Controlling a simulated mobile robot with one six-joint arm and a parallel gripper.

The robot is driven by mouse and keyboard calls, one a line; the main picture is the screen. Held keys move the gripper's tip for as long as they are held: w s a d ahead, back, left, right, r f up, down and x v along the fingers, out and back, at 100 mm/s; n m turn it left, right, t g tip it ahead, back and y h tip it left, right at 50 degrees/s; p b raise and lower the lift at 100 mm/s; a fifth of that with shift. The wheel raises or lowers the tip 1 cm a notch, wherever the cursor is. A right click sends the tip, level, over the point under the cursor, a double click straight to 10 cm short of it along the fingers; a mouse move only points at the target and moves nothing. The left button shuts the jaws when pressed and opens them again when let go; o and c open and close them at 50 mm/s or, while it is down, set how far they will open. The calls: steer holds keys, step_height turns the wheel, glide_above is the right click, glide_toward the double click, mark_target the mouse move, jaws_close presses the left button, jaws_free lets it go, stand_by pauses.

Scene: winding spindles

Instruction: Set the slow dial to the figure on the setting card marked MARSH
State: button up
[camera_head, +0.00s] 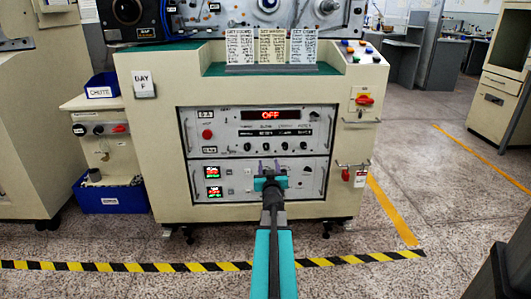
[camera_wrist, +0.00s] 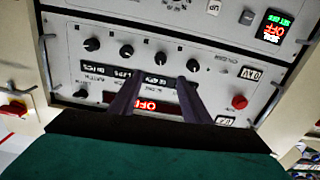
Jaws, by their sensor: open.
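Three setting cards stand on a rack on the machine top in the head view: a white left card (camera_head: 240,47), a yellowish middle card (camera_head: 272,47) and a pale right card (camera_head: 303,47). Their print is too small to read surely, so I cannot confirm which says MARSH. The upper panel (camera_head: 228,130) has a row of black knobs (camera_head: 265,146); which is the slow dial I cannot tell. My gripper (camera_head: 269,172) is in front of the lower panel. In the upside-down wrist view, my open, empty gripper (camera_wrist: 158,82) points at the panel near the knob row (camera_wrist: 126,50).
A red OFF display (camera_head: 270,115) is lit on the upper panel. Metal handles (camera_head: 328,185) stick out at the panel sides. A red button (camera_wrist: 239,102) shows in the wrist view. Blue bins (camera_head: 110,195) stand at left. Striped tape (camera_head: 200,266) crosses the open floor.

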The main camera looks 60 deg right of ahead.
mark_target(267, 147)
steer(key=shift+w+d, duration=0.1)
steer(key=shift+b+x, duration=1.45)
steer(key=shift+x, duration=5.25)
steer(key=c, duration=1)
steer(key=shift+a, duration=0.4)
steer(key=shift+c, duration=0.2)
steer(key=shift+d+r+p, duration=0.15)
steer(key=shift+d+p, duration=0.25)
steer(key=shift+d, duration=0.1)
